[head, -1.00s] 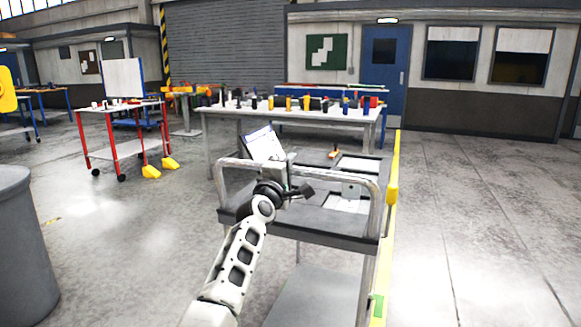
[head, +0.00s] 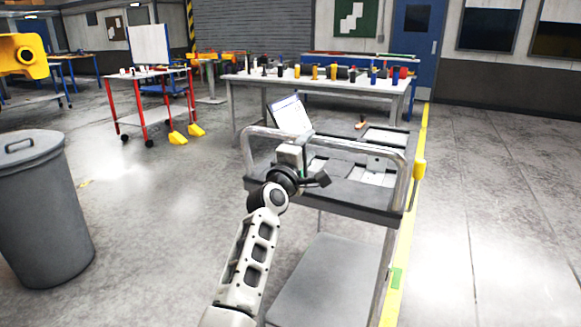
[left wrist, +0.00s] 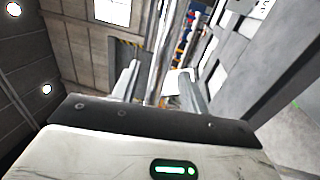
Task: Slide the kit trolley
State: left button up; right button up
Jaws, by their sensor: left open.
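The kit trolley (head: 335,277) is a grey two-shelf cart with a bent metal tube handle (head: 402,178) at its near end. A tilted white sheet or screen (head: 291,115) and flat pale inserts (head: 377,178) are on its top. My left gripper (head: 297,141) is at the handle's crossbar, left of its middle. In the left wrist view, the open fingers (left wrist: 160,85) stand on either side of a metal tube (left wrist: 163,50). Whether they touch it, I cannot tell. My right gripper is not in view.
A grey bin (head: 42,215) stands at the left. A yellow floor line (head: 392,300) runs along the trolley's right side, with a yellow block (head: 418,170) near the handle. A long table (head: 240,88) and a red-legged cart (head: 155,118) stand beyond. The floor at right is clear.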

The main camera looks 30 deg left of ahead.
pick_arm(q)
jog(key=s+f, duration=0.1)
jog(key=s, duration=0.9)
jog(key=shift+f, duration=0.4)
